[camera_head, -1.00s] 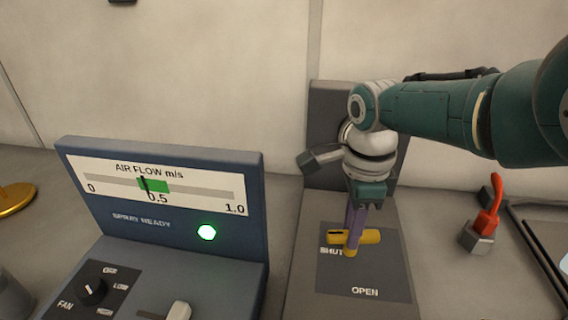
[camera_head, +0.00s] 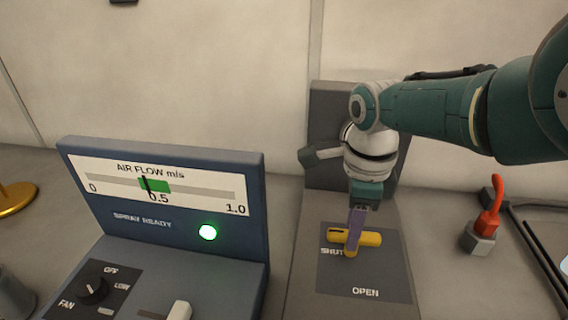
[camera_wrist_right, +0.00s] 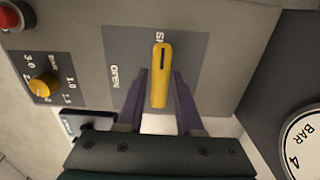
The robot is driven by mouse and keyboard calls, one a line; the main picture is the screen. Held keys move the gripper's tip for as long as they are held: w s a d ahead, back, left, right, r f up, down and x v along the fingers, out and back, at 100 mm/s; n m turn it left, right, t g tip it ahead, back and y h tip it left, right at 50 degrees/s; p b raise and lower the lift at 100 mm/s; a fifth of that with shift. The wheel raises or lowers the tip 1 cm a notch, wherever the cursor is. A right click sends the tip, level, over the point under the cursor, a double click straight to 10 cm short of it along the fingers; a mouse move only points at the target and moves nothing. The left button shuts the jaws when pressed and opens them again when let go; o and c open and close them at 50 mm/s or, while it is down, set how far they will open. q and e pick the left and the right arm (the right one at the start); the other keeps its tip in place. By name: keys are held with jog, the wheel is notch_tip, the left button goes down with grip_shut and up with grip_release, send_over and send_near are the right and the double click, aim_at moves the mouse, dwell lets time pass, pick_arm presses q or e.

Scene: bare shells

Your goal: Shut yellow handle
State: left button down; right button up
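The yellow handle (camera_head: 370,239) sits on a dark plate (camera_head: 390,270) marked SHUT and OPEN. Its long bar lies left to right in the head view, with the black-slotted end by the SHUT label. It also shows in the right wrist view (camera_wrist_right: 160,85), its slotted end by the partly hidden SHUT label. My right gripper (camera_head: 354,246) reaches down onto the handle from above. In the right wrist view its purple fingers (camera_wrist_right: 161,73) stand one on each side of the bar, with visible gaps. It is open around the handle. My left gripper is not in view.
An air flow panel (camera_head: 165,225) with a lit green lamp and a fan knob (camera_head: 93,290) stands to the left. A red-handled switch (camera_head: 490,215) stands to the right. In the right wrist view a round BAR gauge (camera_wrist_right: 305,140) is at the right edge.

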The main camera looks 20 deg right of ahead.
jog(key=o, duration=0.3)
notch_tip(320, 180, up, 10)
jog(key=p, duration=0.8)
jog(key=shift+f, duration=0.1)
